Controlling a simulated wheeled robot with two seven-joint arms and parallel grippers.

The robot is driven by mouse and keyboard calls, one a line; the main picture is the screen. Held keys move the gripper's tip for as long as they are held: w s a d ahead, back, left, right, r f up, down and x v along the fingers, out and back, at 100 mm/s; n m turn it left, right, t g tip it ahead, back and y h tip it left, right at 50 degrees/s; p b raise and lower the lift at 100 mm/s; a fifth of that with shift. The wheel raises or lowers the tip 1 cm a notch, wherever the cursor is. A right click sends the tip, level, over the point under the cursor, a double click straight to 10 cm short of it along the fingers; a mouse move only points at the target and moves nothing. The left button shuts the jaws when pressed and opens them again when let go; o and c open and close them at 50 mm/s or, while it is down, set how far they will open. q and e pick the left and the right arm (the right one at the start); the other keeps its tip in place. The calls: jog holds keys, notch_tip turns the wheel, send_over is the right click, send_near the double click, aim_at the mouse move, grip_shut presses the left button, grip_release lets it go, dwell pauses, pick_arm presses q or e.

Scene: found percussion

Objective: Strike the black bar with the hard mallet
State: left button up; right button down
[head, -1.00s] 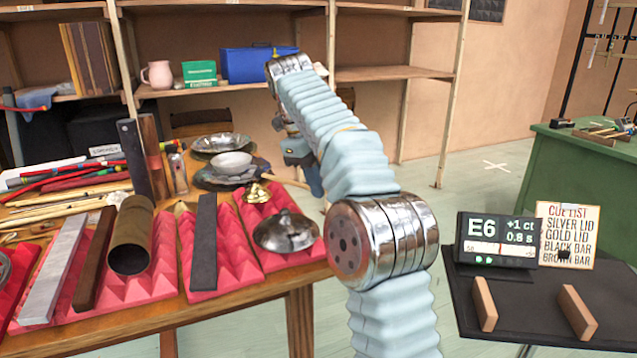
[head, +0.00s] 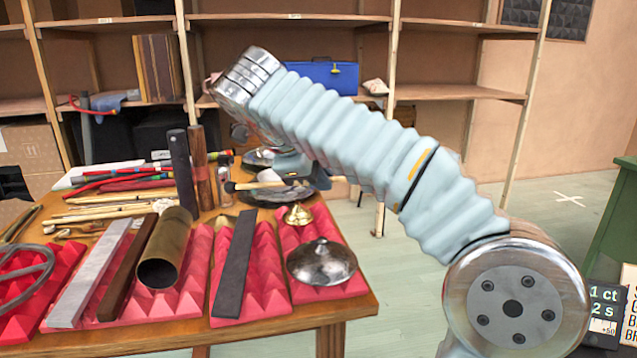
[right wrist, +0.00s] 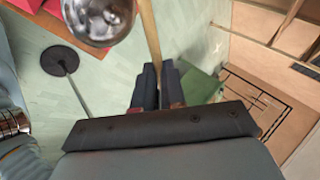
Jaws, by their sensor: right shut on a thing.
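The black bar (head: 235,265) lies flat and lengthwise on pink pyramid foam, between a brass tube and a silver lid. My right gripper (head: 297,181) is shut on a thin wooden stick (head: 258,185), apparently the mallet's handle. It is beyond the bar and to its right, near the table's back right part, with the stick roughly level across the picture. In the right wrist view the stick (right wrist: 149,35) runs away from between the dark fingers (right wrist: 158,80). My left gripper is out of view.
The silver lid (head: 321,262) and gold lid (head: 298,214) sit on foam right of the bar. The brass tube (head: 165,250), brown bar (head: 128,265) and grey bar (head: 88,275) lie left. Upright bars (head: 182,170) and metal bowls stand behind.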

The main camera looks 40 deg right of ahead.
notch_tip(320, 180, down, 5)
jog(key=b, duration=0.4)
jog(key=shift+b, duration=0.35)
jog(key=shift+n+g+h, duration=0.4)
jog(key=shift+g+h, duration=0.1)
jog(key=shift+g, duration=0.3)
jog(key=f, duration=0.2)
jog(key=w+f+b, duration=0.1)
jog(key=f, duration=0.3)
jog(key=shift+w+a+b, duration=0.3)
jog(key=shift+a+b, duration=0.05)
jog(key=shift+a, duration=0.05)
notch_tip(320, 180, up, 7)
jog(key=p, duration=0.5)
jog(key=shift+s, duration=0.15)
jog(key=shift+d+r, duration=0.1)
